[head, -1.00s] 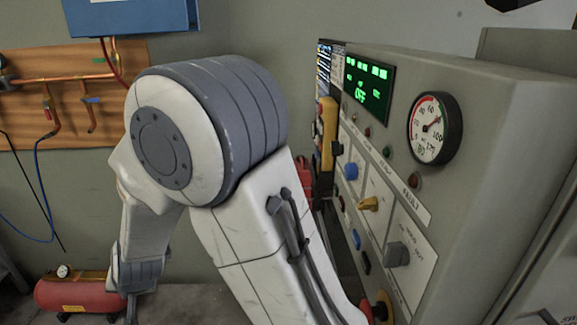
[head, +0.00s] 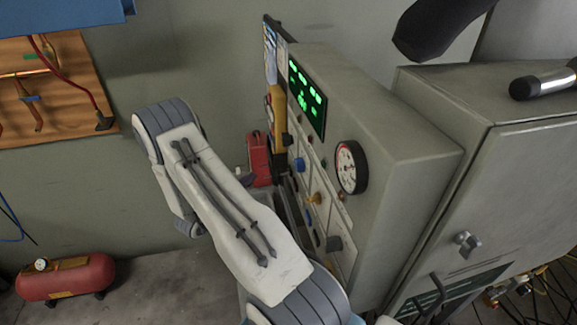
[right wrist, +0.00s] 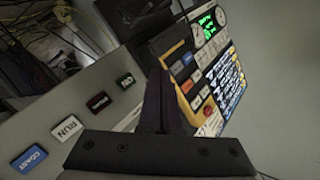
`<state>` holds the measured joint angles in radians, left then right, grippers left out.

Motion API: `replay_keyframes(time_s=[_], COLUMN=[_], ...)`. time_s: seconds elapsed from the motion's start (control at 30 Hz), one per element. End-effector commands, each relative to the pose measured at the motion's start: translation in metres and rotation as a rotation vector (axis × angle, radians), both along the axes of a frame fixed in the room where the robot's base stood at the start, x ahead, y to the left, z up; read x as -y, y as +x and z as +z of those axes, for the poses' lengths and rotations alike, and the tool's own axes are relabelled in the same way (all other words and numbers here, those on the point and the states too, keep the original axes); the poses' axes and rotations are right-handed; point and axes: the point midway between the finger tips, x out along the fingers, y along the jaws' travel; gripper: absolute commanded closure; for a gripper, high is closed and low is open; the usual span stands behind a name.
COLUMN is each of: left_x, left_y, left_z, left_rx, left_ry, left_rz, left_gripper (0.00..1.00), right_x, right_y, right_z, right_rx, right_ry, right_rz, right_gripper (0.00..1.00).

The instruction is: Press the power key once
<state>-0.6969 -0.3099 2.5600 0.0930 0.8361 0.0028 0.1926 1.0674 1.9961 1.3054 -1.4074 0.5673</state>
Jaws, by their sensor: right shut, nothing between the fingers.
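My right gripper (right wrist: 165,82) is shut and empty; its dark fingers point at a yellow-edged handheld unit in the right wrist view. That unit (right wrist: 183,85) has several small coloured keys, including a red one (right wrist: 208,107). It also shows as a yellow shape (head: 279,105) beside the panel in the head view. A separate grey strip in the wrist view carries a blue COAST key (right wrist: 29,158), a white RUN key (right wrist: 67,128), a dark red key (right wrist: 98,101) and a green key (right wrist: 126,81). I cannot read which key is power, or tell contact. My left gripper is not in view.
The grey control cabinet (head: 395,130) has a green display (head: 307,97), a round gauge (head: 350,167) and several knobs. A grey cupboard (head: 500,180) stands at right. A red tank (head: 65,278) sits on the floor at left. Cables (right wrist: 45,60) hang behind the strip.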

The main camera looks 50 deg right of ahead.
Motion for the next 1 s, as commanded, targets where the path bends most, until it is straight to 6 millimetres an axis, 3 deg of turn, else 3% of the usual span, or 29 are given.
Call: replay_keyframes(time_s=[0.37,0.8,1.0], left_x=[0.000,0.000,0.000], left_y=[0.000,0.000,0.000], left_z=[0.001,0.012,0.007], left_rx=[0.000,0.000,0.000], left_ry=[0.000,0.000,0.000], left_rz=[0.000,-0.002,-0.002], left_gripper=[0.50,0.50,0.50], right_x=[0.004,0.047,0.062], right_y=[-0.002,-0.040,-0.051], right_z=[0.000,0.001,-0.001], right_rx=[-0.001,-0.001,-0.001], right_ry=[0.001,0.004,0.003], right_rz=[0.004,0.002,0.003], right_gripper=[1.00,1.00,1.00])
